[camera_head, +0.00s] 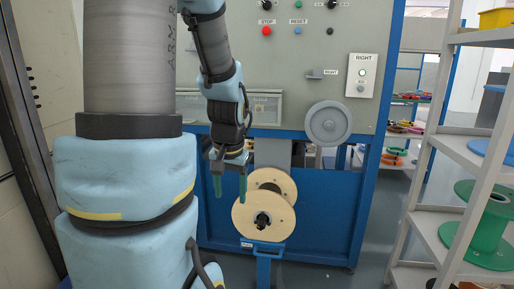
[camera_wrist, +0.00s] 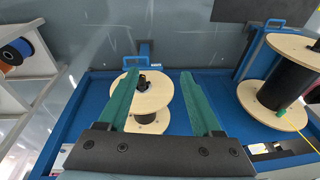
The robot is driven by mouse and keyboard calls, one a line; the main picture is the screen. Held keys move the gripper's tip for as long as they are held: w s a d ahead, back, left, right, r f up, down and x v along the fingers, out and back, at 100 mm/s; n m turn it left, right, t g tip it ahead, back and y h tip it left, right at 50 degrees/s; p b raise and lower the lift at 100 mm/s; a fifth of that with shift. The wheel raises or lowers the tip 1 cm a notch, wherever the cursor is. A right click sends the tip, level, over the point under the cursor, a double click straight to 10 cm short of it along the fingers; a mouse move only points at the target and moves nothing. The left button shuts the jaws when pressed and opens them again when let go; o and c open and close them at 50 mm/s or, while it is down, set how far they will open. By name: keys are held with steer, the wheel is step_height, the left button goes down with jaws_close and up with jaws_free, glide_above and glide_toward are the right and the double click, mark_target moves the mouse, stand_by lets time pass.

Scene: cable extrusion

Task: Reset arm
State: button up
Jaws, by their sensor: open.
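My gripper (camera_head: 230,188) hangs with its two green fingers pointing down, in front of the blue machine. It is open, with nothing between the fingers. In the wrist view my gripper (camera_wrist: 158,88) shows its fingers spread apart. A wooden spool (camera_head: 263,222) stands on a blue stand, below and just right of the fingers in the head view. In the wrist view a wooden spool (camera_wrist: 150,92) shows between and beyond the fingers; I cannot tell whether they touch it.
The machine's control panel (camera_head: 300,85) has buttons and a grey handwheel (camera_head: 327,124). A shelf rack (camera_head: 428,150) with a green spool (camera_head: 478,222) stands on the right. In the wrist view, another wooden spool with black cable (camera_wrist: 272,93) is at the right. Floor is clear before the rack.

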steer(key=s+f+n, duration=0.2)
steer(key=s, duration=0.4)
steer(key=w+p+v, duration=0.2)
steer(key=p+v, duration=0.8)
steer(key=w+r+p+v, duration=0.1)
steer(key=w+p+v, duration=0.1)
steer(key=p+v, duration=0.9)
steer(key=shift+a+g+h, duration=0.3)
steer(key=shift+a+g, duration=0.05)
steer(key=shift+g, duration=0.05)
